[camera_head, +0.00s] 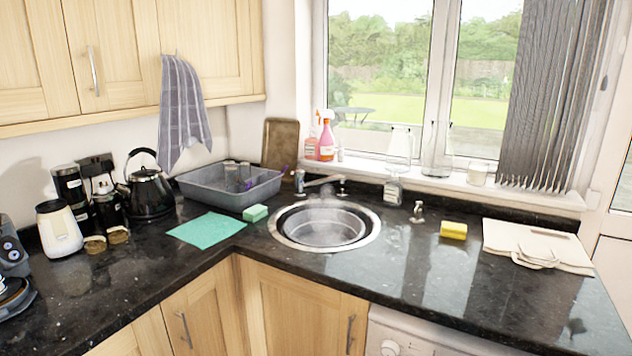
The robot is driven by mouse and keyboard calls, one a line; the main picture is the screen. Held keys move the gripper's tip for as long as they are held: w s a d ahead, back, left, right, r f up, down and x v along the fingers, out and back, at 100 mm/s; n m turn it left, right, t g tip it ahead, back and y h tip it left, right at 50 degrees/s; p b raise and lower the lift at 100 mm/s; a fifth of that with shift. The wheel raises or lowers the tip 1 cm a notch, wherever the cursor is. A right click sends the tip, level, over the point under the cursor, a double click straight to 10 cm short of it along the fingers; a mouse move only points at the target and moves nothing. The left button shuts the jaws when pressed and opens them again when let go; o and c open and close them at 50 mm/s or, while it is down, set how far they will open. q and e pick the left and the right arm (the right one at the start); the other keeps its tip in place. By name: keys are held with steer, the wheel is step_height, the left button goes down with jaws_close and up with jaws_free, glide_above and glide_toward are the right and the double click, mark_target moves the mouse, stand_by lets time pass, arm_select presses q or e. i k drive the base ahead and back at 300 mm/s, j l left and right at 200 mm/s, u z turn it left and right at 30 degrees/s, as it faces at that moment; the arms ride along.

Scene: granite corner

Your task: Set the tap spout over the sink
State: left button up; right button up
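The round metal sink (283,236) is set into the black granite worktop in the corner, with a round basin or bowl shape inside it. The silver tap spout (322,181) is at the sink's back edge, near the window sill. It appears to run roughly sideways along the back; whether its tip is above the bowl is hard to tell at this size. Neither of my grippers is in view.
A grey dish tub (213,196) stands left of the sink, with a green sponge (255,213) and teal cloth (207,230) in front. A clear bottle (393,191) stands behind right. A yellow sponge (453,230) and pale boards (510,241) lie farther right. The front right worktop is mostly clear.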

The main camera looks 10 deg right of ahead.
mark_target(299, 187)
steer(key=i+j+u, duration=0.5)
steer(key=i+j, duration=0.65)
steer(key=i, duration=0.1)
